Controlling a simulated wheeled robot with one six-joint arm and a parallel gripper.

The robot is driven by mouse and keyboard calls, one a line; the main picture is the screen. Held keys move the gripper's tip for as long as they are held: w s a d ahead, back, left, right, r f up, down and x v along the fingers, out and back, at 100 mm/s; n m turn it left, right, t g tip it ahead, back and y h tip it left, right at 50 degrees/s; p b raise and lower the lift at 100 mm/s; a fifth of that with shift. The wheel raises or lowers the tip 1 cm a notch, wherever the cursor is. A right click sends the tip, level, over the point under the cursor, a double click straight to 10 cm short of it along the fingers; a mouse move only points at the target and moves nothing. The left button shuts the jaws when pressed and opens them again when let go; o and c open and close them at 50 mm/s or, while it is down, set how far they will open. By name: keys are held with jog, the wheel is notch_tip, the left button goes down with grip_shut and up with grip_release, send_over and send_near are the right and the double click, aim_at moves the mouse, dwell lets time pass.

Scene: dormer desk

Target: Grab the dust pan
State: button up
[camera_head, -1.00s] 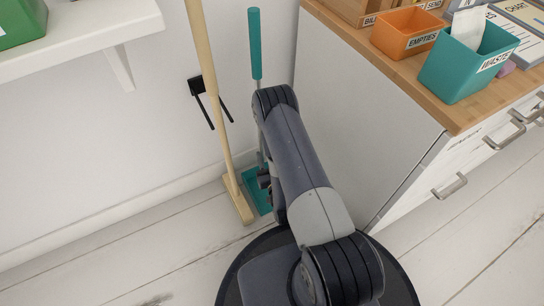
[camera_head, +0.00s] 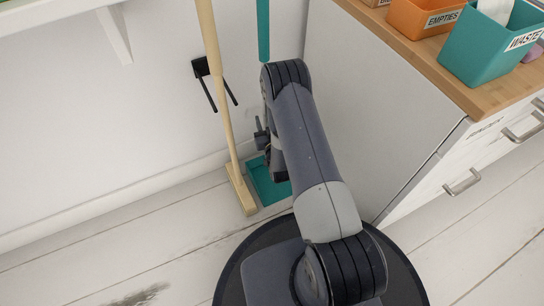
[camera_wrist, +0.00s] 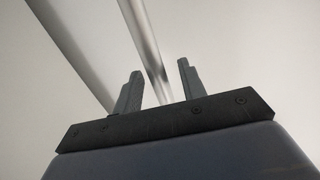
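The dust pan stands on the floor against the wall, its teal pan (camera_head: 266,186) partly hidden by my arm. Its upright handle has a teal grip (camera_head: 263,30) at the top, cut off by the frame edge. Much of the handle is hidden behind my arm in the head view. My gripper (camera_head: 262,138) is beside the handle, above the pan, mostly hidden by my arm. In the wrist view my gripper (camera_wrist: 159,69) is open, and the shiny metal handle (camera_wrist: 145,45) appears in the gap between the fingers. I cannot tell how deep it sits.
A wooden broom (camera_head: 222,90) leans just left of the dust pan, near a black wall holder (camera_head: 202,68). A white cabinet (camera_head: 370,110) stands close on the right, with a teal waste bin (camera_head: 485,55) on top. The floor at left is clear.

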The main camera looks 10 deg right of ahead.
jog(key=shift+w, duration=0.1)
jog(key=shift+c, duration=0.2)
grip_shut()
dwell(1.1)
